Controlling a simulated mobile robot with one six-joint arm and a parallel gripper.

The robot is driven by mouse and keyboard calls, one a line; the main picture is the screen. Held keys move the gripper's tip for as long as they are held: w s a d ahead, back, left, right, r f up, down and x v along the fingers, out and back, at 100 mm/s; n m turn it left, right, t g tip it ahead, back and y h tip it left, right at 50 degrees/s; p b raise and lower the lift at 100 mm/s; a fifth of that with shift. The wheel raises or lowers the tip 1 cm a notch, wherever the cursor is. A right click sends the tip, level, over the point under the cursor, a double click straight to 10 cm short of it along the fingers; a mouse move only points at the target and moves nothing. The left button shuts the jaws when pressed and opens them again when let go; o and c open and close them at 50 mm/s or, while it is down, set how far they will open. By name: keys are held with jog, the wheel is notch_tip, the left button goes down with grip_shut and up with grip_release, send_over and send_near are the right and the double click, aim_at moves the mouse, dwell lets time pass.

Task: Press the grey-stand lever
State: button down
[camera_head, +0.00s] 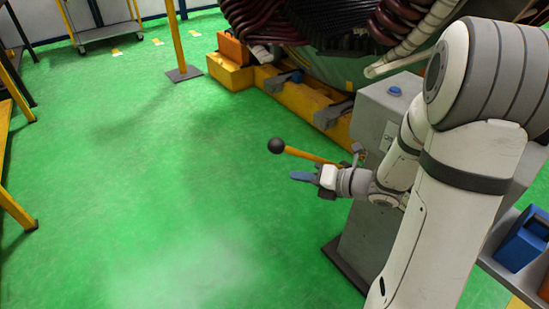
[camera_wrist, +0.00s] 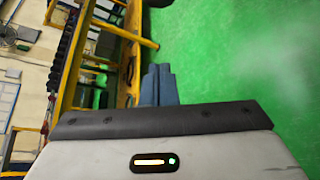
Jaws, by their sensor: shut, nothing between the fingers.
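The grey stand (camera_head: 372,235) stands right of the middle in the head view, partly hidden behind my arm. A blue button (camera_head: 395,90) sits on top of the stand. My gripper (camera_head: 293,175) is shut and empty, its blue fingers pointing left just below the lever and the knob in the picture. Whether it touches the lever cannot be told. In the wrist view my gripper (camera_wrist: 159,70) shows closed blue fingers; the lever is not visible there.
A large stator with dark red coils (camera_head: 300,22) on a yellow base (camera_head: 290,100) stands behind. A yellow post (camera_head: 180,40) and a cart (camera_head: 102,30) are at the back. A blue bin (camera_head: 522,240) is at right.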

jog(key=b+x, duration=0.2)
jog(key=x, duration=0.8)
jog(key=shift+w+d+r, duration=1.15)
jog(key=shift+w+r, duration=0.1)
